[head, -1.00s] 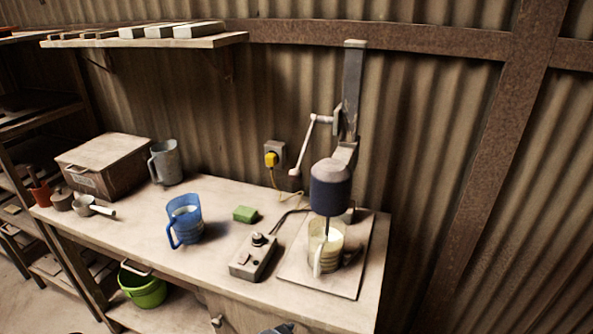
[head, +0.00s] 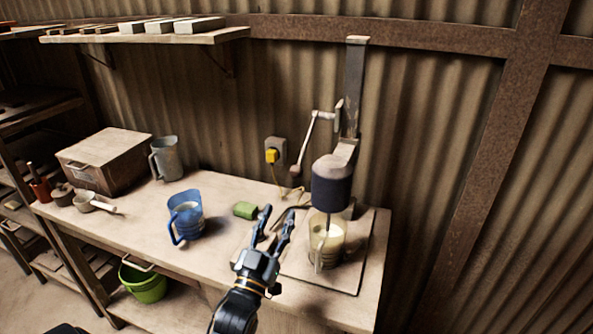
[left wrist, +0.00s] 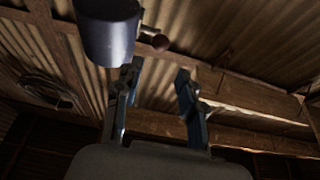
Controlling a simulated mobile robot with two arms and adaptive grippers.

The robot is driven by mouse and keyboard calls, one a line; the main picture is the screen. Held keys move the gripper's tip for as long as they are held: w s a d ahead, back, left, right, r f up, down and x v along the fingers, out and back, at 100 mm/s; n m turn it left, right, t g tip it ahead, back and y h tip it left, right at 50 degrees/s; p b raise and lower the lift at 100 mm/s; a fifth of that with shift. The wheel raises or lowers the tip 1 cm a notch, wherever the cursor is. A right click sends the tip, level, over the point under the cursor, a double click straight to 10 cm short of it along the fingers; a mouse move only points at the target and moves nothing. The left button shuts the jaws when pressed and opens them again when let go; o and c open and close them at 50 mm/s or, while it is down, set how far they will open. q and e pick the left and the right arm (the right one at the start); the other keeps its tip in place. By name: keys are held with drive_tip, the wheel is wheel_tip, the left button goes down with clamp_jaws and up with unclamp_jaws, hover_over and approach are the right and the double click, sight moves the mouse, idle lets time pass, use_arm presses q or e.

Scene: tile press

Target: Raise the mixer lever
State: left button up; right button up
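The mixer (head: 331,184) stands at the right end of the bench, its dark head lowered with the shaft inside a clear jug (head: 326,243). The mixer lever (head: 304,146) is a pale crank on the left of the column, hanging down and left to a round dark-red knob (head: 295,170). In the left wrist view the mixer head (left wrist: 108,32) and the knob (left wrist: 160,43) show beyond the open fingers. My right gripper is not in view.
A blue jug (head: 186,216), a green sponge (head: 245,210), a grey jug (head: 166,158) and a lidded box (head: 104,160) stand on the bench. A yellow plug (head: 271,156) sits in the wall socket. A shelf (head: 150,38) hangs above at left.

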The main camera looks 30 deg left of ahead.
sight(294, 176)
use_arm(q)
drive_tip(key=p+x, duration=0.3)
drive_tip(key=x, duration=0.9)
drive_tip(key=shift+a+r, duration=0.1)
drive_tip(key=shift+r, duration=0.1)
drive_tip(key=shift+w+a+r+p, duration=0.15)
drive_tip(key=shift+w+p, duration=0.2)
drive_tip(key=shift+w, duration=0.25)
drive_tip(key=shift+c, duration=0.4)
clamp_jaws()
